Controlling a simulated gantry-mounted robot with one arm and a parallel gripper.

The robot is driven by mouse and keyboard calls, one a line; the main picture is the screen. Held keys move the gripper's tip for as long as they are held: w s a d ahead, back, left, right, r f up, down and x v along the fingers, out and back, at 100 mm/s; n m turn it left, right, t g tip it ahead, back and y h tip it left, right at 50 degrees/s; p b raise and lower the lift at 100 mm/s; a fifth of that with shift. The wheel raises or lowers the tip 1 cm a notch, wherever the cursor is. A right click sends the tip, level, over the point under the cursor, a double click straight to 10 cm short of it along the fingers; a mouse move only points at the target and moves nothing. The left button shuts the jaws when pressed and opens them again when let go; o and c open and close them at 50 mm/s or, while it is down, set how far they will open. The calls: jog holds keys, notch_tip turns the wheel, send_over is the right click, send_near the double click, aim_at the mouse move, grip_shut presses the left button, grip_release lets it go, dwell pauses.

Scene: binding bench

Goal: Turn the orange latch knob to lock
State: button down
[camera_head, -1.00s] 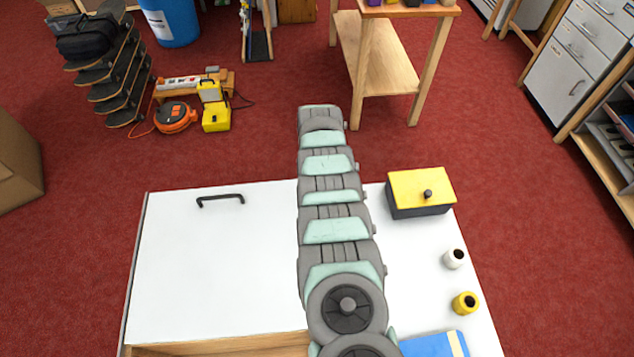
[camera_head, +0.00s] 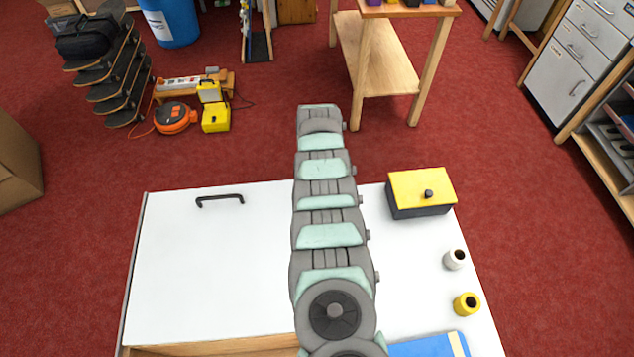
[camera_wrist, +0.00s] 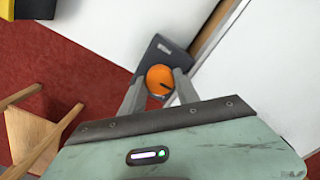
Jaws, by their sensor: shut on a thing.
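The orange latch knob (camera_wrist: 160,80) shows in the wrist view as a round orange disc with a dark mark at its lower right. It sits on a dark grey latch block (camera_wrist: 152,52) by the edge of the white surface. My gripper (camera_wrist: 158,86) is shut on the knob, with one grey finger on its left and one on its right. In the head view the knob and my gripper are not visible; my arm covers the middle of the bench.
The white bench top (camera_head: 215,260) carries a black handle (camera_head: 220,200), a yellow-lidded box (camera_head: 420,190), a white spool (camera_head: 455,260), a yellow spool (camera_head: 467,304) and a blue item (camera_head: 430,346). A wooden table (camera_head: 385,60) stands behind on red carpet.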

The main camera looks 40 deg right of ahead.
jog(key=c, duration=0.9)
grip_release()
notch_tip(320, 180, up, 11)
jog(key=p, duration=0.3)
jog(key=shift+f, duration=0.1)
